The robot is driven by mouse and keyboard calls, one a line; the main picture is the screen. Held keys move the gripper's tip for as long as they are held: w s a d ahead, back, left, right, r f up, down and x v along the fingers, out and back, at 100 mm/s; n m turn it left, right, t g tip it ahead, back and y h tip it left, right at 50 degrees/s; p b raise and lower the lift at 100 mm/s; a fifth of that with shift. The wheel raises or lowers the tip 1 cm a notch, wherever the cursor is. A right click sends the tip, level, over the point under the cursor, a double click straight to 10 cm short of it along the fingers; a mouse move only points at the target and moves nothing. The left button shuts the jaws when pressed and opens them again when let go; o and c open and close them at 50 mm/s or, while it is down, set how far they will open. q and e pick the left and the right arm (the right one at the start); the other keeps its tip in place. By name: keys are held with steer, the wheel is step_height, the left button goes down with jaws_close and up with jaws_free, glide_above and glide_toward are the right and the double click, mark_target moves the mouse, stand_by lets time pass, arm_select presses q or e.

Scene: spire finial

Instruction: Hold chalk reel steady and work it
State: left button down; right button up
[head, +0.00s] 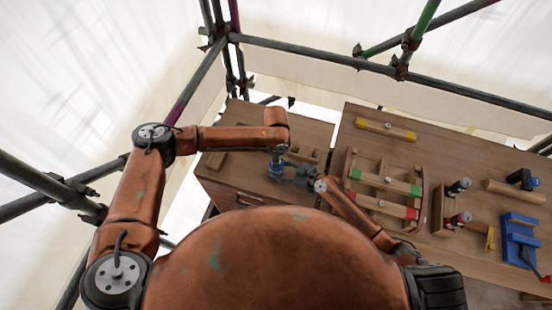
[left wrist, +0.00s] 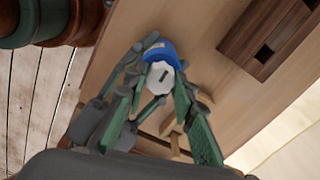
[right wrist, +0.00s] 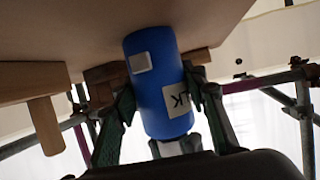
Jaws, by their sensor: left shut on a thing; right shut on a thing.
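The chalk reel is a blue cylinder with white labels, filling the middle of the right wrist view (right wrist: 158,75). In the head view its blue side (head: 277,168) shows small at the left bench section. My right gripper (head: 298,177) comes from the right and is shut around the reel's body, one finger on each side. My left gripper (head: 278,153) reaches down from above and is shut on the reel's white top part. The left wrist view shows that white faceted part (left wrist: 162,78) with a dark slot, its blue body behind. The exact finger contacts are partly hidden.
A dark wooden block (left wrist: 265,38) lies near the reel on the bench. The right bench section (head: 385,150) holds a wooden rack (head: 384,182), a yellow-ended bar (head: 385,130) and blue tools (head: 519,235). Scaffold pipes (head: 330,55) and pale sheeting surround the bench.

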arm_select(q)
steer(key=shift+m, duration=0.3)
steer(key=c, duration=1.6)
jaws_free()
step_height(320, 180, up, 12)
arm_select(e)
steer(key=o, duration=1.3)
